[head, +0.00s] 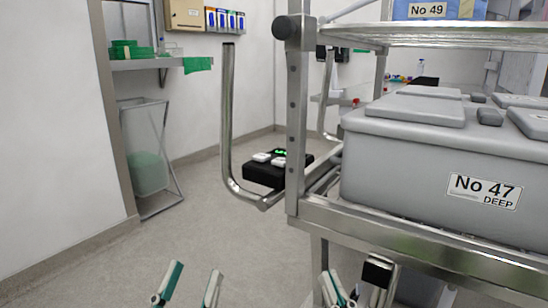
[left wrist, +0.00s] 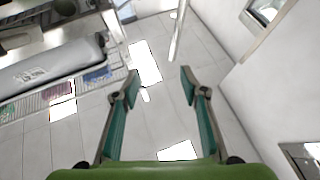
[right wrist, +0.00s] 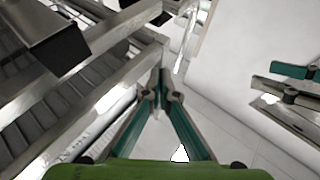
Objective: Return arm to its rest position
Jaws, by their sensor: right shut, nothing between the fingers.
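My left gripper (head: 190,272) is low in the head view, left of the trolley. Its two green-lined fingers stand wide apart, and in the left wrist view (left wrist: 159,82) there is only floor between them. My right gripper (head: 332,282) is at the bottom of the head view, just in front of the trolley frame. In the right wrist view (right wrist: 160,84) its fingertips meet and hold nothing. That view also shows my left gripper at the right edge. Both arms are mostly out of the head view.
A metal trolley (head: 400,245) fills the right, with a grey "No 47 DEEP" box (head: 400,160) on it. Its bent handle (head: 229,120) sticks out left. A black device (head: 264,175) stands behind the handle. A bin frame (head: 150,160) is by the left wall. The middle floor is clear.

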